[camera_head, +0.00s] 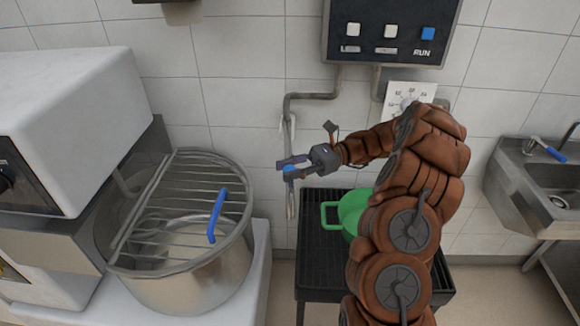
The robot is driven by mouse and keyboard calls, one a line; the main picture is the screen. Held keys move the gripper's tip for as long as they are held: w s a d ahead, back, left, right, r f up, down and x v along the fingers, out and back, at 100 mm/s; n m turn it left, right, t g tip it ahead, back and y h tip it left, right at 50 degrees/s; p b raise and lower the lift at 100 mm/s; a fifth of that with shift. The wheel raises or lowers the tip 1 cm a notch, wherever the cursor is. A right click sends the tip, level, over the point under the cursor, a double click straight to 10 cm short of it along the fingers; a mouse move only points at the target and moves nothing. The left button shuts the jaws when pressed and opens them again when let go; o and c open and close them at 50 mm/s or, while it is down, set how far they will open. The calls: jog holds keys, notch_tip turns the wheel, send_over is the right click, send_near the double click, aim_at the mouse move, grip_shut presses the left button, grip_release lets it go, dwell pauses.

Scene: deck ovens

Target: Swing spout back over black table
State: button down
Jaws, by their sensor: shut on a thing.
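The metal spout (290,204) hangs from a pipe (312,96) that comes out of the wall-mounted control box. Its lower end is at the left rear corner of the black table (318,265) in the picture; I cannot tell its exact depth. My gripper (290,166) is shut on the spout at a blue part, and its fingers hide some of it. A green jug (331,216) stands on the black table, partly hidden behind my arm.
A mixer bowl (195,285) with a wire guard and blue handle (217,214) is at the left. A control box (390,30) and dial plate (408,97) are on the wall. A steel sink (550,185) is at the right. Bare floor shows between table and sink.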

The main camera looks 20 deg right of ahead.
dwell(0.3)
jog(key=c, duration=0.8)
grip_release()
